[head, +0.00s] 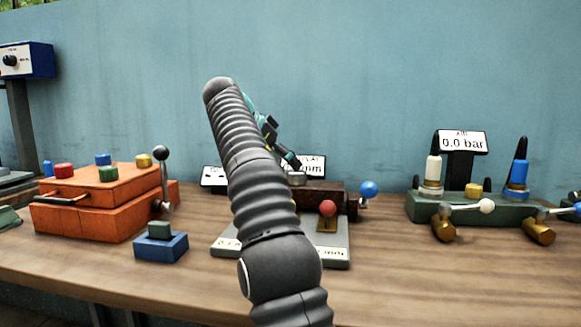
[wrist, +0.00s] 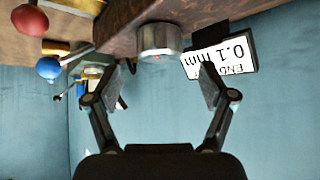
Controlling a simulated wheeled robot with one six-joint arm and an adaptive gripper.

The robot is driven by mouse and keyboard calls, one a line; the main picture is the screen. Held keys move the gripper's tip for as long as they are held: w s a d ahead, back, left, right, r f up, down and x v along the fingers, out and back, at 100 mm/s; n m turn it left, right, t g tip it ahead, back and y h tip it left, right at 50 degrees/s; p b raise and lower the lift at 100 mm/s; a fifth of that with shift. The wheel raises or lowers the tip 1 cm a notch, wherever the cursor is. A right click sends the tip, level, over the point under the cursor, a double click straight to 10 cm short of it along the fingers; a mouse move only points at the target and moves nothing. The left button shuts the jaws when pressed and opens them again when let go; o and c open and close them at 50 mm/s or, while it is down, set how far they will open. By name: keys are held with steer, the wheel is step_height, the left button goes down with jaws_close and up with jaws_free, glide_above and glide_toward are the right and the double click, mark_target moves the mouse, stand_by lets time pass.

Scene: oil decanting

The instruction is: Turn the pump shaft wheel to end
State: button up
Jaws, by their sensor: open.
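A short silver round knob (wrist: 158,40), which looks like the pump shaft wheel, sits on a dark brown block (wrist: 120,28) in the wrist view. In the head view the knob (head: 297,178) is small and partly hidden behind my arm, on top of the brown block (head: 325,194). My gripper (wrist: 162,78) is open and empty, its two fingers apart on either side of the knob's line; I see no contact. In the head view my gripper (head: 283,147) is mostly hidden by my arm, above the block. A display (wrist: 222,58) reads 0.1 mm, with END above partly cut.
A red ball handle (head: 327,208) and a blue ball handle (head: 369,188) stick out near the block. An orange box (head: 100,205) with coloured caps stands left. A green unit (head: 445,207) with a 0.0 bar display (head: 462,142) stands right.

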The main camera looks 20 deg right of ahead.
steer(key=s+a, duration=0.2)
steer(key=a, duration=0.9)
steer(key=shift+a, duration=0.35)
steer(key=s+d+r+t+y+b, duration=0.1)
steer(key=s+d+b, duration=0.2)
steer(key=s+d, duration=0.45)
steer(key=s+d+r+t+y+b, duration=0.1)
steer(key=s+d+r+y+b, duration=0.2)
steer(key=d, duration=0.8)
steer(key=n+t+y, duration=0.3)
steer(key=n+t, duration=0.2)
steer(key=n, duration=0.8)
glide_toward(296, 176)
steer(key=b+x, duration=0.1)
steer(key=x, duration=0.2)
steer(key=r+b+x, duration=0.1)
steer(key=x, duration=0.3)
steer(key=w+d+b+x, duration=0.1)
steer(key=x, duration=0.3)
steer(key=shift+w, duration=0.2)
steer(key=shift+c, duration=0.2)
steer(key=c, duration=1.1)
